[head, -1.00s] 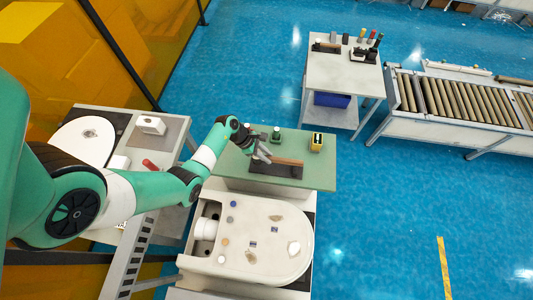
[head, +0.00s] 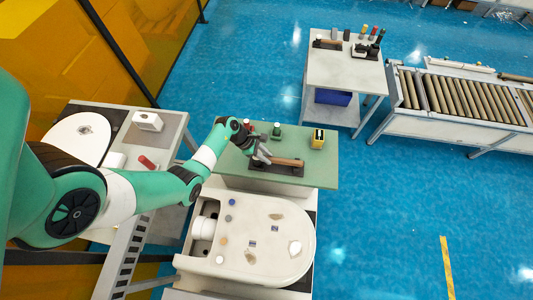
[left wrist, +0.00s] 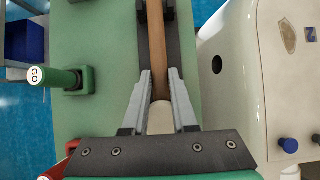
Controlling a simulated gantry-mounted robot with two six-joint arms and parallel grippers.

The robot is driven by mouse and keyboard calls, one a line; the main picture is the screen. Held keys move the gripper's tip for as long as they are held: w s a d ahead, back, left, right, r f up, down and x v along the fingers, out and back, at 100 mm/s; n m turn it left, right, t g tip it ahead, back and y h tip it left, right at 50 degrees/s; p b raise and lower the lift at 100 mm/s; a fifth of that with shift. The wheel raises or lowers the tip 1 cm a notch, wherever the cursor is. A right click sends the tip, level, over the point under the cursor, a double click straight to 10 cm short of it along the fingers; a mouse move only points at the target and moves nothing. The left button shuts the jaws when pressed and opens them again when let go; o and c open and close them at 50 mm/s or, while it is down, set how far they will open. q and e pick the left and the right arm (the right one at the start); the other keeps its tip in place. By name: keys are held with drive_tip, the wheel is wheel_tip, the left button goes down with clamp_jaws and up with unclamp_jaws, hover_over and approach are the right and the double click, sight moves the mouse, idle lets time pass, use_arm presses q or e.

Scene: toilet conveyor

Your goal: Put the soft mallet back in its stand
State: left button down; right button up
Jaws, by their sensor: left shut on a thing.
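The soft mallet has a brown wooden handle (head: 287,161) and lies along its dark stand (head: 277,170) on the green table top. In the left wrist view the handle (left wrist: 158,45) runs along the stand (left wrist: 173,65), with a pale end (left wrist: 161,120) near the gripper. My left gripper (head: 264,156) is shut on the mallet; its two grey fingers (left wrist: 160,84) flank it in the left wrist view. The gripper hides part of the mallet and stand, so I cannot tell exactly how the mallet seats. My right gripper is not in view.
A green-handled GO stamp (left wrist: 62,77) stands beside the stand. A yellow block (head: 318,138) is at the table's back right. A side table (head: 345,73) and roller conveyor (head: 450,97) stand farther off.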

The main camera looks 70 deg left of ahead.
use_arm(q)
drive_tip(key=shift+f, duration=0.25)
drive_tip(key=c, duration=0.6)
unclamp_jaws()
drive_tip(key=p+v, duration=0.3)
drive_tip(key=v, duration=0.8)
drive_tip(key=shift+s+a+r, duration=0.1)
drive_tip(key=shift+s+r, duration=0.05)
drive_tip(key=shift+r, duration=0.15)
